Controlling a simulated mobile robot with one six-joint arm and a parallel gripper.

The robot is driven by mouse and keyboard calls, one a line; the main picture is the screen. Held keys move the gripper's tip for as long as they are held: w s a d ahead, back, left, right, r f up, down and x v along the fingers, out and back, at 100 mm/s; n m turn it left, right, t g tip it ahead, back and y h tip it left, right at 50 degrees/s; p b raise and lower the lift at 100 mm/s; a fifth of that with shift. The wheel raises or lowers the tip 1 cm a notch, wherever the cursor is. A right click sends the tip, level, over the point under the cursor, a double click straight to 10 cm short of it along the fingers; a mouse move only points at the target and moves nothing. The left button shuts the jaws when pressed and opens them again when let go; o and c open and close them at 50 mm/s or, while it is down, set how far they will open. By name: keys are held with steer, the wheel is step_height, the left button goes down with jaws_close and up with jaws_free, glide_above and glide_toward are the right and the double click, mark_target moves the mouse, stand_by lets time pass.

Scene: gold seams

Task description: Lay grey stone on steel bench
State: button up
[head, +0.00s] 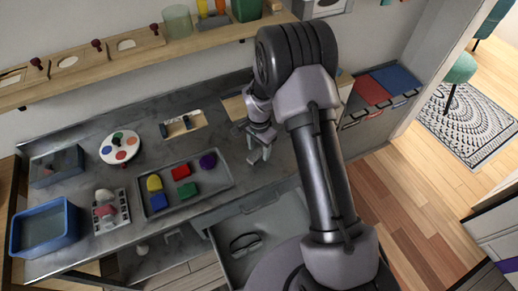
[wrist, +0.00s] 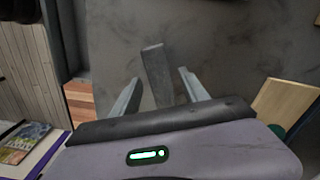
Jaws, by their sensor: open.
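A dark grey oblong block, the grey stone (wrist: 155,73), shows in the wrist view between the two fingers of my gripper (wrist: 159,76). The fingers are open, with a gap on each side of the stone. Behind it is the grey mottled top of the steel bench (wrist: 225,45). The stone appears to rest on the bench, but its lower end is hidden by my gripper body. In the head view, my gripper (head: 260,155) points down, low over the bench (head: 110,178), right of the tray. I cannot make out the stone clearly there.
A grey tray (head: 218,194) holds several coloured pieces. Left of it are a paint palette (head: 106,156), a small rack (head: 121,206) and a blue bin (head: 72,217). A wooden board (wrist: 287,103) lies near my gripper. An open drawer (head: 285,218) juts out below the bench.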

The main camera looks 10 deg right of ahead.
step_height(320, 180, up, 15)
steer(key=p, duration=0.3)
step_height(320, 180, up, 13)
steer(key=n+t, duration=0.2)
glide_above(259, 153)
steer(key=s, duration=0.6)
steer(key=s+a+r+n+t+y, duration=0.1)
steer(key=s+r, duration=0.4)
steer(key=s, duration=0.5)
steer(key=s+a+r+n+t+y, duration=0.1)
steer(key=s+a+r+n+t, duration=0.1)
steer(key=s, duration=0.7)
step_height(259, 153, up, 3)
steer(key=shift+s+a+f+n+t, duration=0.15)
steer(key=shift+s+n+t, duration=0.25)
steer(key=shift+n, duration=0.5)
